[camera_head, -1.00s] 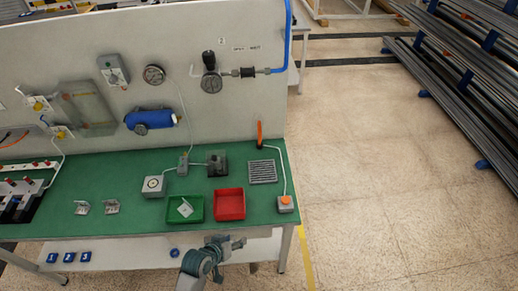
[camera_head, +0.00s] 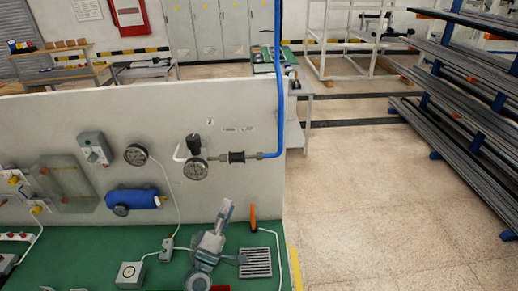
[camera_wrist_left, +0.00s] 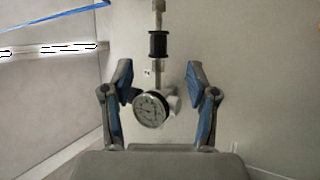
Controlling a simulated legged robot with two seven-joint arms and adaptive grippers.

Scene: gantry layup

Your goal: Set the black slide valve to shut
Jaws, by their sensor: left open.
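The black slide valve (camera_head: 237,157) is a short black sleeve on the thin pipe on the upright panel, right of a round gauge (camera_head: 195,169). In the left wrist view the black sleeve (camera_wrist_left: 158,44) is above the gauge (camera_wrist_left: 150,110), beyond the fingertips. My left gripper (camera_head: 227,207) is raised in front of the panel, below the valve in the head view. Its two blue-padded fingers (camera_wrist_left: 160,75) are spread wide in the wrist view, with nothing held between them. The sleeve's exact slide position is too small to tell. My right gripper is not in view.
A blue pipe (camera_head: 280,90) rises at the panel's right edge. A black knob (camera_head: 193,143) stands above the gauge. A blue cylinder (camera_head: 133,199) is mounted to the left. The green bench (camera_head: 75,265) holds a grey grate (camera_head: 255,262) and small fixtures. Open floor lies right.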

